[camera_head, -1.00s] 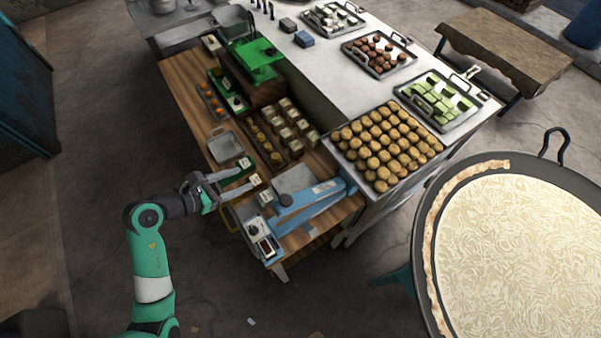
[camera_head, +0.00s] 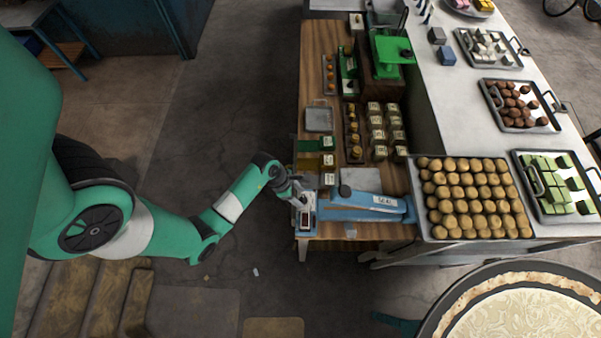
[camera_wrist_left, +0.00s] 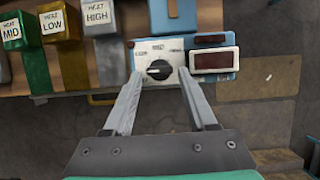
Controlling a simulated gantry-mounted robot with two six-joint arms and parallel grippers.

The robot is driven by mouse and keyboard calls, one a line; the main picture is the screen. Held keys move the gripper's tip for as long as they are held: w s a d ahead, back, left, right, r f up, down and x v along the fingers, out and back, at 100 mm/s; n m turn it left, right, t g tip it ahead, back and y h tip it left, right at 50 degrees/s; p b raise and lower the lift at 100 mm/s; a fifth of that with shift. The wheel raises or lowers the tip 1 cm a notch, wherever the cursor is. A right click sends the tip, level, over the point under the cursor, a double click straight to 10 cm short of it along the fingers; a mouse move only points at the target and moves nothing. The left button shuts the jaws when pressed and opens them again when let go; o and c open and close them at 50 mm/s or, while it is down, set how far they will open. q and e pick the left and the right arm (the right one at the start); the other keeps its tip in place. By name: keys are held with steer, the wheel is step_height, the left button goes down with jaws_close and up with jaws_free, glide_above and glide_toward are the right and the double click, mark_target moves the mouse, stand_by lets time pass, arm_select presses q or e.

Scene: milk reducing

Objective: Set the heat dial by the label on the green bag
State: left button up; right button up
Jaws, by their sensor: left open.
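The blue sealing machine (camera_head: 360,207) lies at the front end of the wooden table. Its white panel (camera_wrist_left: 172,52) carries a round black heat dial (camera_wrist_left: 158,70). The small print round the dial is too blurred to read surely. The green bag (camera_wrist_left: 12,38) stands at the far left of the wrist view, labelled HEAT MID. Beside it are a gold bag (camera_wrist_left: 62,53) marked HEAT LOW and a grey bag (camera_wrist_left: 108,57) marked HEAT HIGH. My left gripper (camera_wrist_left: 160,83) is open, its fingertips to either side just below the dial; contact is not clear. My right gripper is out of view.
A dark red display (camera_wrist_left: 214,61) sits right of the dial. A tray of round brown pastries (camera_head: 470,198) stands right of the machine. Small jars and packets (camera_head: 375,125) crowd the table behind.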

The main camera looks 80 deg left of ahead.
arm_select(q)
steer(key=shift+w+f, duration=0.25)
steer(key=shift+f, duration=0.3)
jaws_close()
